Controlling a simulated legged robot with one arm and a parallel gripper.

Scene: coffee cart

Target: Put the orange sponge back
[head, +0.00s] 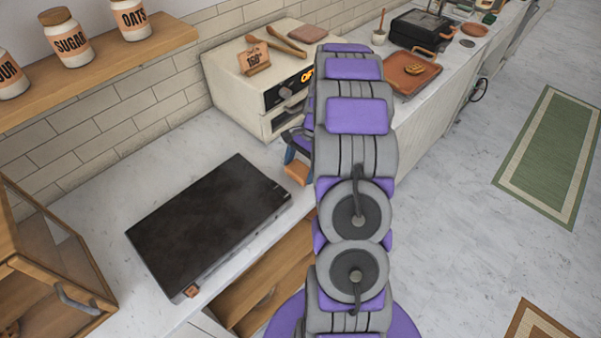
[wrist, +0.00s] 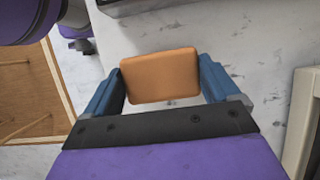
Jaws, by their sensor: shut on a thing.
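The orange sponge (wrist: 160,76) is a flat rounded block held between the two blue fingers of my gripper (wrist: 160,85) in the wrist view. My gripper is shut on its left and right sides. In the head view the sponge (head: 297,173) shows just left of my arm, over the counter's front edge near the oven, with the gripper (head: 292,160) partly hidden behind my arm. The white marble counter (wrist: 225,45) lies behind the sponge in the wrist view. I cannot tell how far above it the sponge is.
A black cooktop (head: 208,222) lies on the counter, left of my arm. A cream oven (head: 235,90) stands against the tiled wall. An open wooden drawer (head: 262,287) is below the counter edge. Bare counter (head: 130,180) lies behind the cooktop. A wooden case (head: 50,255) is at left.

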